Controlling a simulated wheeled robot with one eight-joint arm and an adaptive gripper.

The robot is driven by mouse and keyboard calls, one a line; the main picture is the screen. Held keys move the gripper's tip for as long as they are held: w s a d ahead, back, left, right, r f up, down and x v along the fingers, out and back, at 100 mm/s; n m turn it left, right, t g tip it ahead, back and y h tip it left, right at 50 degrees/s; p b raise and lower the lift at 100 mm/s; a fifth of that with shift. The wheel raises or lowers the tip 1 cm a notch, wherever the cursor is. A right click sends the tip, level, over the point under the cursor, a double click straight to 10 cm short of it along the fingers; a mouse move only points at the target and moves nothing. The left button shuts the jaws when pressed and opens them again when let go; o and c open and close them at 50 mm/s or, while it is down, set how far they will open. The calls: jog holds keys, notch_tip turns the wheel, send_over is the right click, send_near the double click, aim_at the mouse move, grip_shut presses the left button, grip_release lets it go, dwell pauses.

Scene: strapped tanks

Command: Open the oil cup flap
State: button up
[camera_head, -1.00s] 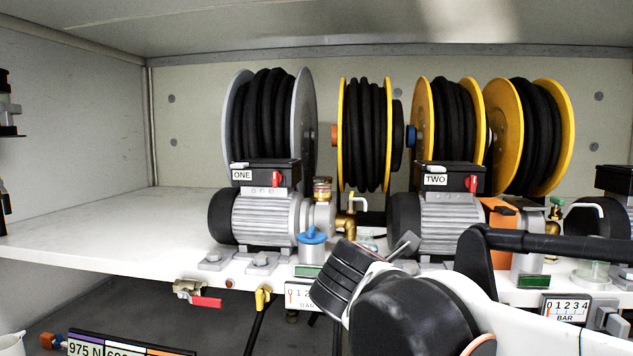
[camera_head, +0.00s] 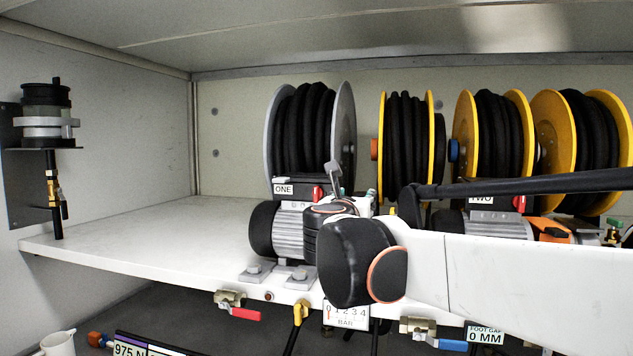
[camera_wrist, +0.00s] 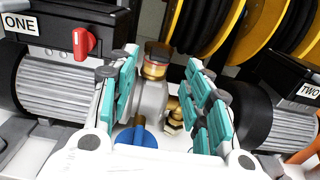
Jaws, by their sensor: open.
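The oil cup (camera_wrist: 156,60), small and amber with a brass-coloured ring, stands on the grey pump body beside motor ONE (camera_wrist: 48,85) in the wrist view. Its top looks closed, but the flap is too small to make out. My gripper (camera_wrist: 161,62), with teal finger pads, is open. Its fingers point toward the cup, one on each side in the picture; I see no contact. In the head view my arm hides the cup and most of the gripper.
A blue cap (camera_wrist: 137,137) and a brass fitting (camera_wrist: 174,115) sit close below the cup. Motor TWO (camera_wrist: 284,125) stands to the right. Hose reels (camera_head: 312,125) stand behind. The shelf's left part (camera_head: 160,235) is clear.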

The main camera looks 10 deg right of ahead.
aim_at(359, 195)
jog(key=p+x, duration=0.1)
jog(key=x, duration=0.6)
jog(key=shift+w, duration=0.15)
grip_shut()
